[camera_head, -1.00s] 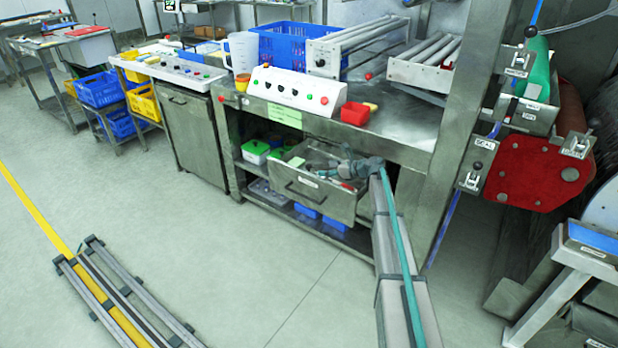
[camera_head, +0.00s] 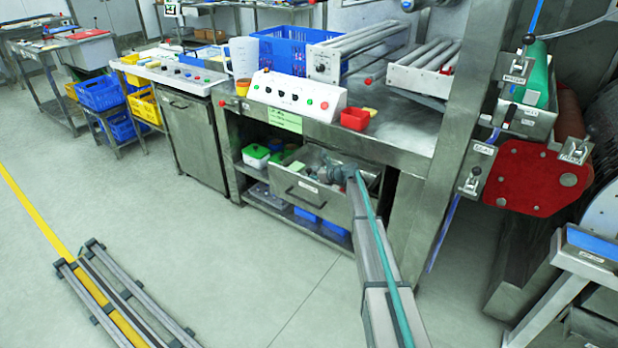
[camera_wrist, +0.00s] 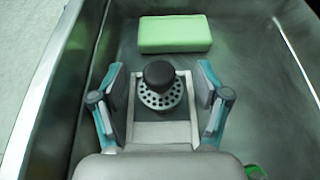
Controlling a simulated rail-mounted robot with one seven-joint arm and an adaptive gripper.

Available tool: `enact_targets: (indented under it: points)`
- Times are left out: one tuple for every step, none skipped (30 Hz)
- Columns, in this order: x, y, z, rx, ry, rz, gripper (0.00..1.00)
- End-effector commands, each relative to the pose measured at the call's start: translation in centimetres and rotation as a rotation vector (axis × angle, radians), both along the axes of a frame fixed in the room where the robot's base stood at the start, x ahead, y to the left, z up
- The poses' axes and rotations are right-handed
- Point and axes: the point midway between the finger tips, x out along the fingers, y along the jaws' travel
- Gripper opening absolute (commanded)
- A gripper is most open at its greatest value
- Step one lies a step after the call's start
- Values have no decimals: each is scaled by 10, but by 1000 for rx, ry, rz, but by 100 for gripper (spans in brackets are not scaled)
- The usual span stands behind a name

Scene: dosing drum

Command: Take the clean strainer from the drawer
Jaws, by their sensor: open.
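The open metal drawer (camera_head: 311,196) juts out from under the bench; its side wall runs along the left in the wrist view (camera_wrist: 45,95). Inside it, the strainer (camera_wrist: 158,99), a grey perforated disc with a black knob on top, lies between my gripper's fingers. My gripper (camera_wrist: 159,78) is open, with one finger pad on each side of the strainer and a visible gap to it on both sides. In the head view my gripper (camera_head: 344,173) is inside the drawer and hides the strainer.
A light green block (camera_wrist: 174,34) lies in the drawer beyond the strainer. Something bright green shows at the wrist view's lower right edge. The bench top (camera_head: 398,125) overhangs the drawer, with a control panel (camera_head: 296,95) and a red bin (camera_head: 355,116) on it.

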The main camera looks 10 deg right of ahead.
Motion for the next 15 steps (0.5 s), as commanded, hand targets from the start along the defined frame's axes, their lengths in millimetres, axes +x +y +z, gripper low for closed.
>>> enact_targets:
  points:
    - [0,0,0,0,0,0,76]
    - [0,0,0,0,0,-1,76]
    - [0,0,0,0,0,-1,76]
    - [0,0,0,0,0,-1,76]
    - [0,0,0,0,0,-1,76]
    - [0,0,0,0,0,-1,70]
    - [0,0,0,0,0,-1,66]
    - [0,0,0,0,0,-1,60]
    - [0,0,0,0,0,-1,54]
    - [0,0,0,0,0,-1,49]
    - [0,0,0,0,0,-1,44]
    - [0,0,0,0,0,-1,37]
    - [0,0,0,0,0,-1,32]
    - [0,0,0,0,0,0,27]
    - [0,0,0,0,0,-1,20]
